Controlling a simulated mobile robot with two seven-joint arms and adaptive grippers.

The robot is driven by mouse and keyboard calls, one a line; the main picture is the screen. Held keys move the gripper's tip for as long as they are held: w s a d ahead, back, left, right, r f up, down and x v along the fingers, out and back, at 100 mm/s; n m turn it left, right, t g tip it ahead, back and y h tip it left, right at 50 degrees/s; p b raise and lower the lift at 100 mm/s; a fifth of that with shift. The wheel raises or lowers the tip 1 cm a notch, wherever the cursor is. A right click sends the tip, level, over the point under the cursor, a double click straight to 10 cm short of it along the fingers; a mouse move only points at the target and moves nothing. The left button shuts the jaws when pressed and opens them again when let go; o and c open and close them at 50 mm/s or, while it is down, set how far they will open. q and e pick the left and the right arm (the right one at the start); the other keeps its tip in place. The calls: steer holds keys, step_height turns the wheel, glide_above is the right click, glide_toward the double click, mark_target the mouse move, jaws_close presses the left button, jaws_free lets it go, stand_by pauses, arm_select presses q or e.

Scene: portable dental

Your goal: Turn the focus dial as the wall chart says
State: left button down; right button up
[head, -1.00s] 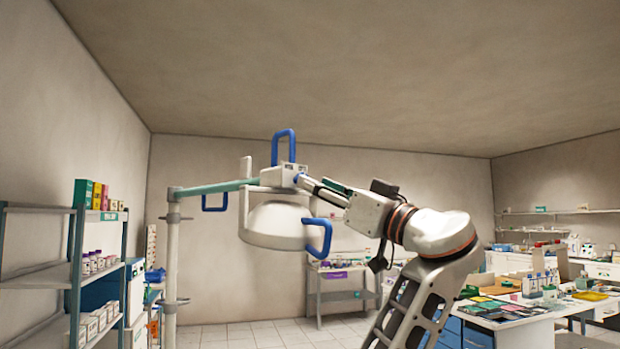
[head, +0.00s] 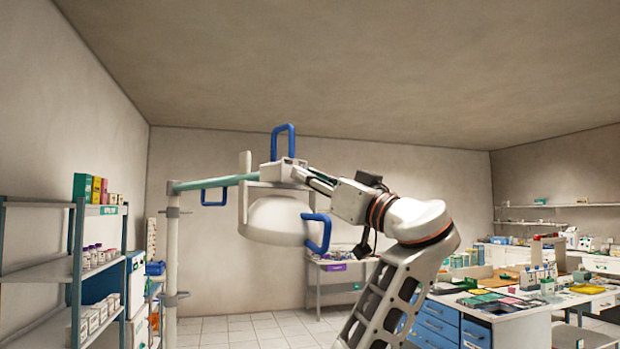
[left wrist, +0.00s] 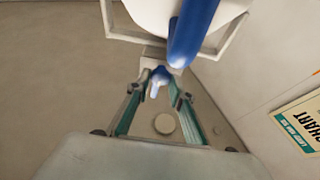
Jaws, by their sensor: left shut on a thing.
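The dental lamp's white round head (head: 280,217) hangs from a green arm on a white pole (head: 171,270). It has blue handles (head: 284,142) above and at the side. My left gripper (head: 308,175) reaches the white box (head: 282,173) on top of the lamp from the right. In the left wrist view, my left gripper's fingers (left wrist: 157,92) are closed around a small blue piece at this box, apparently the focus dial (left wrist: 157,78). The dial's markings cannot be read. The wall chart (left wrist: 300,128) is cut off at the right edge. My right gripper is out of view.
A blue handle (left wrist: 192,30) passes close to the wrist camera. Shelves with boxes and bottles (head: 72,265) stand at the left. A cluttered worktable with blue drawers (head: 436,322) stands at the right. A small shelf unit (head: 335,268) is behind the lamp.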

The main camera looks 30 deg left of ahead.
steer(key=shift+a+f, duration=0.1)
arm_select(q)
steer(key=shift+f+m+t+b, duration=0.1)
steer(key=shift+m+t+b, duration=0.3)
steer(key=shift+m+b, duration=0.4)
steer(key=shift+s+m+t+h+b, duration=0.1)
steer(key=shift+m+t+h+b, duration=0.2)
steer(key=shift+m+t, duration=0.55)
steer(key=m, duration=0.2)
steer(key=shift+m+t+h+b, duration=0.25)
steer(key=shift+m+h+b, duration=0.05)
steer(key=shift+m, duration=0.05)
steer(key=shift+s+r+m+t+h, duration=0.1)
steer(key=shift+m+t+h, duration=0.35)
steer(key=shift+m, duration=0.85)
steer(key=shift+r+m+t+h, duration=0.1)
steer(key=shift+m+t+h, duration=0.35)
steer(key=shift+m, duration=0.85)
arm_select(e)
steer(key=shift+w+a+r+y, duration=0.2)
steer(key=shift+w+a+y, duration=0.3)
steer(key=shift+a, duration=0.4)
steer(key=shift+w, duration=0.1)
arm_select(q)
steer(key=c, duration=1.8)
jaws_free()
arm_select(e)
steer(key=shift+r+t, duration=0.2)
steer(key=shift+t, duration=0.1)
